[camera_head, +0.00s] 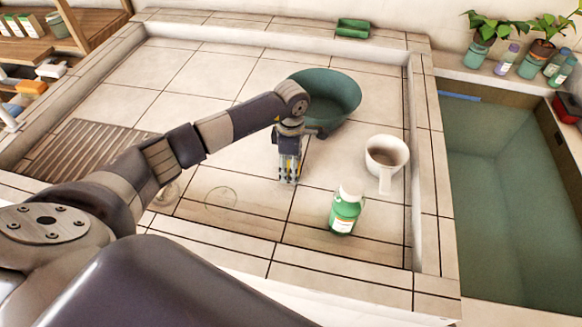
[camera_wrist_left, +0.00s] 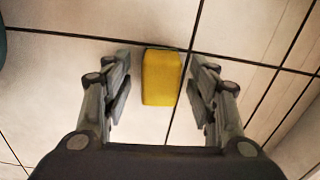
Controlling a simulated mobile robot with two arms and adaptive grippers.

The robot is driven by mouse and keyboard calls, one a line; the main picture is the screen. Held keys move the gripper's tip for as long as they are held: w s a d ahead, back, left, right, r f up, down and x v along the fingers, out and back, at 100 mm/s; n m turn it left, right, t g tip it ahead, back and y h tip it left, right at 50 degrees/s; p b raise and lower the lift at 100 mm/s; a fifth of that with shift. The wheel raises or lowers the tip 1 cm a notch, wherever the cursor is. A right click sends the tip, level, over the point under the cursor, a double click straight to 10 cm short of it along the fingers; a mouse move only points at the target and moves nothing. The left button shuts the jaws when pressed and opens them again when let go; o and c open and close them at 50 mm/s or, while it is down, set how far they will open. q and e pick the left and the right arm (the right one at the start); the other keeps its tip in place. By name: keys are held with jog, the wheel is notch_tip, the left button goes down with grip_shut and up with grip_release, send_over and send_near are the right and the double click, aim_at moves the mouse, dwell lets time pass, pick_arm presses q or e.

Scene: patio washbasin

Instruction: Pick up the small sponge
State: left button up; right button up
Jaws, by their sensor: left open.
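A small yellow sponge (camera_wrist_left: 162,77) lies on the tiled counter in the left wrist view. My left gripper (camera_wrist_left: 160,85) is open, with one finger on each side of the sponge and a gap showing on both sides. In the head view the left gripper (camera_head: 288,178) points down at the counter. The sponge is mostly hidden there behind the gripper, with only a hint of yellow between the fingers. My right gripper is not in view.
A green basin (camera_head: 335,97) stands close behind the gripper. A white mug (camera_head: 384,152) and a green bottle (camera_head: 345,212) stand to the right. A green soap dish (camera_head: 352,28) is on the back ledge. A water-filled sink (camera_head: 505,190) lies at the right. Counter to the left is mostly clear.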

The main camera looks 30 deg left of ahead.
pick_arm(q)
jog(key=c, duration=0.9)
jog(key=shift+r, duration=0.1)
jog(key=shift+r, duration=0.25)
notch_tip(320, 180, up, 2)
jog(key=shift+w+r+b, duration=0.1)
jog(key=shift+r+b, duration=0.15)
jog(key=shift+b, duration=0.35)
jog(key=s+d, duration=0.2)
jog(key=s, duration=0.3)
jog(key=s+d+r+b, duration=0.1)
jog(key=s+d, duration=0.1)
jog(key=s, duration=0.3)
jog(key=s+d+b, duration=0.1)
jog(key=s+d, duration=0.1)
jog(key=s, duration=0.3)
jog(key=shift+d+r, duration=0.2)
jog(key=shift+r, duration=0.15)
